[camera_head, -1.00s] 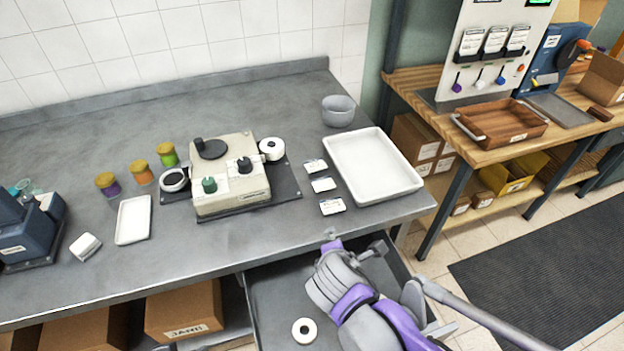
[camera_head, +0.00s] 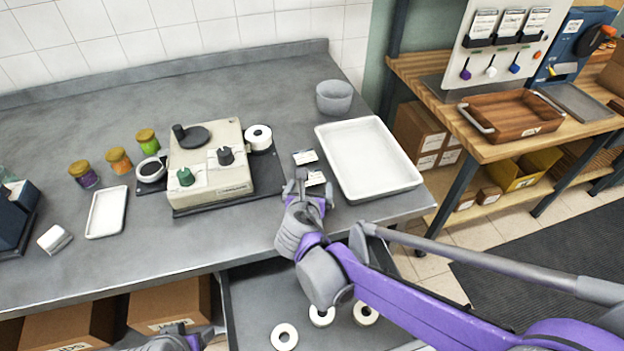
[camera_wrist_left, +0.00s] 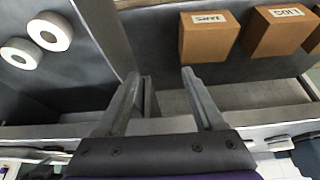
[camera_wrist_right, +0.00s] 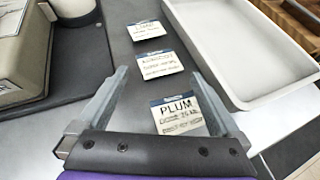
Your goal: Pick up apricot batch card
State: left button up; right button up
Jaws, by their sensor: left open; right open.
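Three small printed cards lie in a row on the grey counter. In the right wrist view the middle one, which looks like the apricot batch card (camera_wrist_right: 158,64), lies between a card reading PLUM (camera_wrist_right: 180,115) and a far card (camera_wrist_right: 146,30) too small to read surely. In the head view the apricot card (camera_head: 314,179) is partly behind my right gripper (camera_head: 313,186), and the plum card is hidden. My right gripper (camera_wrist_right: 160,76) is open and empty above the cards, fingertips either side of the apricot card's near edge. My left gripper (camera_wrist_left: 160,74) is open and empty by the open drawer.
A white tray (camera_head: 414,180) stands right of the cards, and a cream machine (camera_head: 240,178) on a dark base stands left. A grey bowl (camera_head: 335,97) is behind. The open drawer below holds several white rolls (camera_head: 284,336). Cardboard boxes (camera_wrist_left: 210,38) sit under the counter.

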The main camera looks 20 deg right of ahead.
aim_at(312, 179)
jog(key=x, duration=0.4)
jog(key=shift+w+r, duration=0.1)
jog(key=shift+w, duration=0.05)
jog(key=c, duration=1.1)
jog(key=shift+c, duration=0.2)
